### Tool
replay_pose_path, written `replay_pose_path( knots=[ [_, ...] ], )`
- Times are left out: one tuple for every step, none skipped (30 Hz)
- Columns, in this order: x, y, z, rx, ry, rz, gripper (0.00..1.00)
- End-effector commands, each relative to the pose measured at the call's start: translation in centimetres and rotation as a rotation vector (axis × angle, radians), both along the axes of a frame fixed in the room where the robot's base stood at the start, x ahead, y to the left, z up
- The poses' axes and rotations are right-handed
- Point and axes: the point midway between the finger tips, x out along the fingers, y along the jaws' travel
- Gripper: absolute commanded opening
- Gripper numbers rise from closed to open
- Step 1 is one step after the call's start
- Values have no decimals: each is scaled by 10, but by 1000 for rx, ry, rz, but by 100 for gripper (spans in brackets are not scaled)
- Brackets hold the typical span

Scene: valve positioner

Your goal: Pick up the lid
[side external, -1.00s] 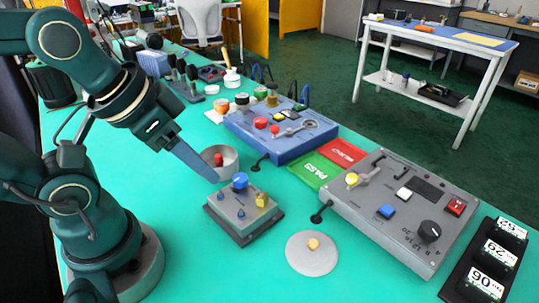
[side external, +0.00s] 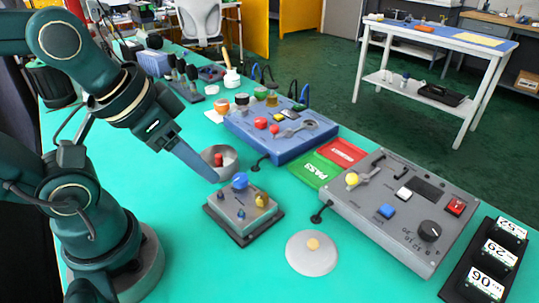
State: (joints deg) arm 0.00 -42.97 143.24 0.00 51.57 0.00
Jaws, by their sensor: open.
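The lid (side external: 312,256) is a round, light grey disc with a small tan knob (side external: 313,244) on top. It lies flat on the green table in the front middle of the side view. My gripper (side external: 214,177) points down and to the right, up and to the left of the lid. It is apart from the lid, with its tip close to a grey bowl and a small grey box. I see the jaws edge-on; they are open and nothing shows between them.
A grey box with blue and yellow knobs (side external: 243,214) stands between my gripper and the lid. A grey bowl (side external: 229,169) holds a red piece. A large grey panel (side external: 400,235) is right of the lid, a blue panel (side external: 265,140) behind. Clear table lies around the lid.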

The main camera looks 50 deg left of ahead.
Motion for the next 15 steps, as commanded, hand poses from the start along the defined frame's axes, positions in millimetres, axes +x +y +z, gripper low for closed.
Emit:
replay_pose_path(
  knots=[
    [0, 0, 0, 0, 0, 0, 59],
    [0, 0, 0, 0, 0, 0, 59],
    [0, 0, 0, 0, 0, 0, 59],
    [0, 0, 0, 0, 0, 0, 59],
    [0, 0, 0, 0, 0, 0, 59],
    [0, 0, 0, 0, 0, 0, 59],
    [0, 0, 0, 0, 0, 0, 59],
    [0, 0, 0, -1, 0, 3, 59],
    [0, 0, 0, -6, 2, 11, 59],
    [-1, 0, 0, -12, 4, 22, 59],
    [1, 0, 3, -20, -3, 37, 59],
    [4, 0, 10, -30, -19, 54, 59],
    [8, 0, 14, -38, -24, 68, 59],
    [11, -1, 18, -46, -24, 80, 59],
    [18, -2, 24, -58, -21, 93, 59]
  ],
)
